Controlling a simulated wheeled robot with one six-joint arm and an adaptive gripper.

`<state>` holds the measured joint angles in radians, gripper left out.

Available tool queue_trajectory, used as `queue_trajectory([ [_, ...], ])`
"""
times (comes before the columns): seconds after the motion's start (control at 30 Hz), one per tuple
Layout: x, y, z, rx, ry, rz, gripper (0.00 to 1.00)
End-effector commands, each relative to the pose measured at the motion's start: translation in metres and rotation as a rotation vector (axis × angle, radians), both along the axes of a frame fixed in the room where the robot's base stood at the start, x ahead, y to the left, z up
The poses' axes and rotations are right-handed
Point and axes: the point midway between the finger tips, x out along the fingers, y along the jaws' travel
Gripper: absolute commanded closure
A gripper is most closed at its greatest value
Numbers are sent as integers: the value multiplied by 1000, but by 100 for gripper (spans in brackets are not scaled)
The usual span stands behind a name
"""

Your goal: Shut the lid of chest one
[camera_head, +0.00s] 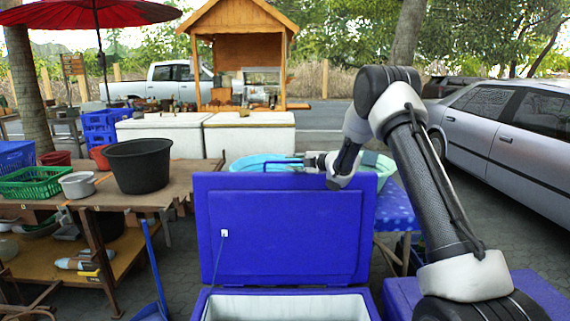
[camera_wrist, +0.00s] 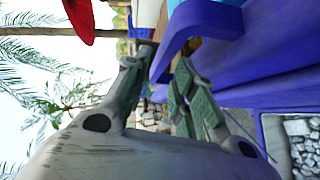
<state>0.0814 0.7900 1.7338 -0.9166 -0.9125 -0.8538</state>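The blue chest (camera_head: 205,303) stands in front of me with its lid (camera_head: 285,235) raised upright, its inner face toward me. The pale interior shows at the bottom edge of the head view. My gripper (camera_head: 310,160) is at the right end of this handle, above the lid's top edge. In the wrist view my gripper (camera_wrist: 166,62) has its fingers apart, with the bar's end between or just beyond the tips. Firm contact is not clear.
A second blue chest top (camera_head: 525,290) lies at the lower right under my arm. A wooden table (camera_head: 125,190) with a black tub (camera_head: 140,165) stands at left. White freezers (camera_head: 250,135) and a turquoise basin (camera_head: 250,162) are behind the lid. A silver car (camera_head: 515,135) is at right.

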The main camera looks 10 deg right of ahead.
Motion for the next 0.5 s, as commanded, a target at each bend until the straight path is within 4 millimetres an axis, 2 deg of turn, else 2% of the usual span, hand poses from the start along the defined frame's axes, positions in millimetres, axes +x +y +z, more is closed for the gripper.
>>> queue_trajectory([
  [0.2,29,21,-9,0,1,-1,74],
  [0.5,43,30,-12,1,3,-4,74],
])
